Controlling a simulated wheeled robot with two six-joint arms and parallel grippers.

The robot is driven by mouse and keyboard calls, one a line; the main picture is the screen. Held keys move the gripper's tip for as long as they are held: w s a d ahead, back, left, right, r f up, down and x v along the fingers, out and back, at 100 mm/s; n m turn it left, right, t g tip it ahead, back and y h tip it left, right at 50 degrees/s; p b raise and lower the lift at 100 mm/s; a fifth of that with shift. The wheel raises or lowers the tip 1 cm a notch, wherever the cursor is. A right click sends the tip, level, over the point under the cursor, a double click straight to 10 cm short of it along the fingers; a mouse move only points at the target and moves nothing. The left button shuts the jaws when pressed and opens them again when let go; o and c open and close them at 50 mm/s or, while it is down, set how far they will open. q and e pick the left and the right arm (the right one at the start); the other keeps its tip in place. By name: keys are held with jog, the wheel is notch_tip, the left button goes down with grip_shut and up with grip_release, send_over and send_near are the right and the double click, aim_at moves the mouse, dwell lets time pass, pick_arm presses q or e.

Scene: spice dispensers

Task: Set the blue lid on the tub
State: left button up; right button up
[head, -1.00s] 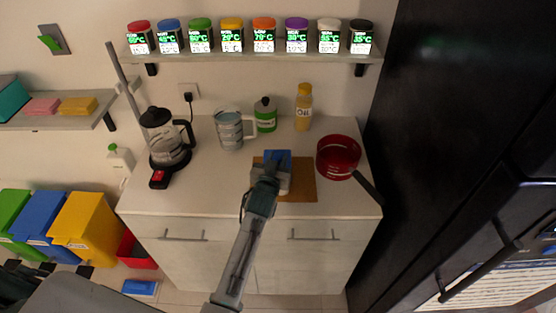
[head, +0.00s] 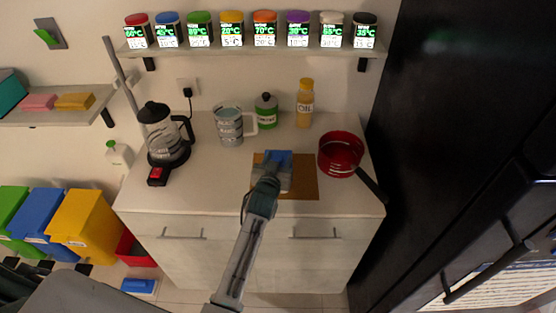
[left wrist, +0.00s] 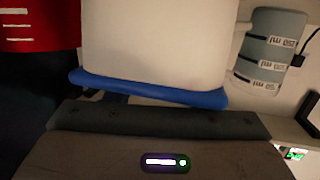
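The blue lid (head: 279,156) shows at the tip of my left gripper (head: 269,178), above the brown board on the counter. In the left wrist view, the lid's blue edge (left wrist: 150,90) runs along the mouth of the white tub (left wrist: 155,45). That view looks upside down, with the tub on the far side of the lid from my gripper. The lid's edge looks slightly slanted, and I cannot tell whether it is fully seated. My left fingers are mostly hidden, so their opening is unclear. My right gripper is not in view.
A red pot (head: 341,154) stands right of the brown board (head: 306,188). A measuring jug (head: 229,127), a green bottle (head: 266,112) and an oil bottle (head: 305,104) stand behind. A coffee pot (head: 165,140) is at left. Spice dispensers line the shelf (head: 250,53).

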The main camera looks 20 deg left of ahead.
pick_arm(q)
jog(key=shift+r+p, duration=0.45)
jog(key=shift+p, duration=0.05)
jog(key=s+r+p, duration=0.2)
jog(key=s+p, duration=0.4)
jog(key=s, duration=0.5)
jog(key=shift+s+d, duration=0.4)
jog(key=shift+d, duration=0.05)
